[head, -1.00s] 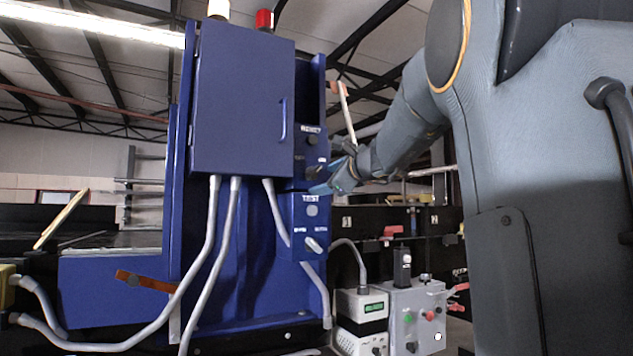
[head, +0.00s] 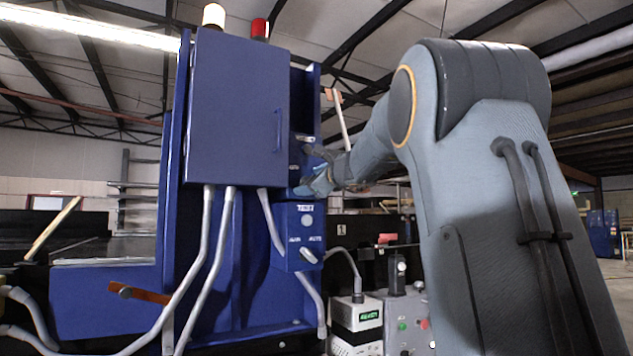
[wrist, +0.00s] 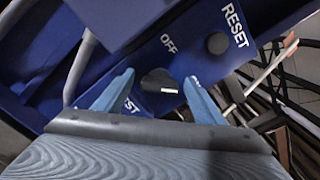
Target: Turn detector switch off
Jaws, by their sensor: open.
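The detector switch, a black rotary knob (wrist: 160,82), sits on a blue panel in the wrist view, with the word OFF beside it. Its pale-marked edge faces the lower right. My gripper (wrist: 157,80) is open, with one blue finger on each side of the knob. I cannot tell whether either finger touches it. In the head view my gripper (head: 312,184) is at the upper control panel of the blue detector cabinet (head: 235,105) and hides most of that knob.
A dark RESET button (wrist: 217,43) is above right of the knob. A lower TEST box (head: 300,240) carries another, lighter switch. Grey conduits (head: 207,260) run down the cabinet front. A grey control box (head: 405,320) stands at lower right.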

